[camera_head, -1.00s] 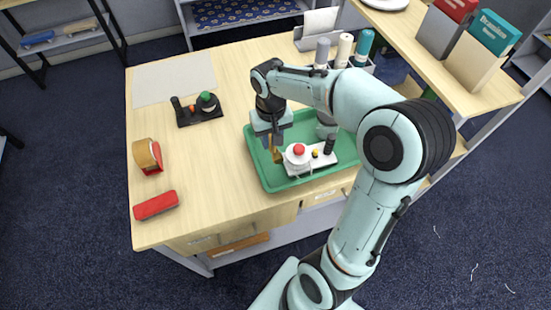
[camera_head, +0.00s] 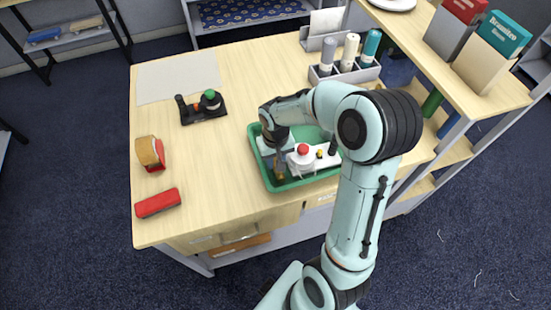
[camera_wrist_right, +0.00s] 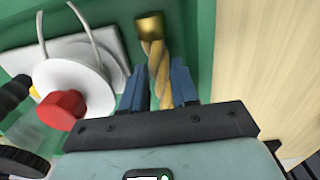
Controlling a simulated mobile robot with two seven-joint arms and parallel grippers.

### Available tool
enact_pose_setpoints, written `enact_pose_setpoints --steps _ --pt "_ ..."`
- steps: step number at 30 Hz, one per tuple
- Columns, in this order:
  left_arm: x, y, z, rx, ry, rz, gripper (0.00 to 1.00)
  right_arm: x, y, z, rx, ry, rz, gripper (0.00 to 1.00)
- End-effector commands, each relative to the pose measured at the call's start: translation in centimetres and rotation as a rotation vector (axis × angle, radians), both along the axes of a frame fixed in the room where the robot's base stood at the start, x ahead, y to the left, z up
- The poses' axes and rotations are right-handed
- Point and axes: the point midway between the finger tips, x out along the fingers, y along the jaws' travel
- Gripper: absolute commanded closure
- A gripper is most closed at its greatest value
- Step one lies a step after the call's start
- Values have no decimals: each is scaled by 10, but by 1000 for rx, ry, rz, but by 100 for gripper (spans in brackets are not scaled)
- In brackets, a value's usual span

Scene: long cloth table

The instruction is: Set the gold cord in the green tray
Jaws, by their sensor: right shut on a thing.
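The gold cord (camera_wrist_right: 157,68) is a twisted strand with a gold end cap. My right gripper (camera_wrist_right: 158,88) has its blue fingers closed on the cord from both sides. In the head view this gripper (camera_head: 279,163) points down inside the left part of the green tray (camera_head: 312,180), and the cord's lower end (camera_head: 279,175) shows below the fingers. I cannot tell whether the cord touches the tray floor. My left gripper is not in view.
A white device (camera_head: 325,160) with a red knob lies in the tray, close beside the cord. A dark stand with a green knob (camera_head: 211,98), a tape dispenser (camera_head: 150,154) and a red stapler (camera_head: 157,203) stand to the left. A bottle caddy (camera_head: 345,75) stands behind.

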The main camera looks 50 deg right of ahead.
Motion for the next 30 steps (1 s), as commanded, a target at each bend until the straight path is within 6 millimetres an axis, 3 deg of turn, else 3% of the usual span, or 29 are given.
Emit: enact_pose_setpoints --steps 4,5,6,18,30 --pt "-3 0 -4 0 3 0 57 0 0 -4 0 0 0 100" --pt "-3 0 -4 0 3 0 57 0 0 -4 0 0 0 68" --pt "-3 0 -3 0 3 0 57 0 0 -3 0 0 0 60" --pt "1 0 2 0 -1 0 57 1 0 6 -1 -4 0 60" --pt "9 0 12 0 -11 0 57 2 0 86 -2 -7 1 60"
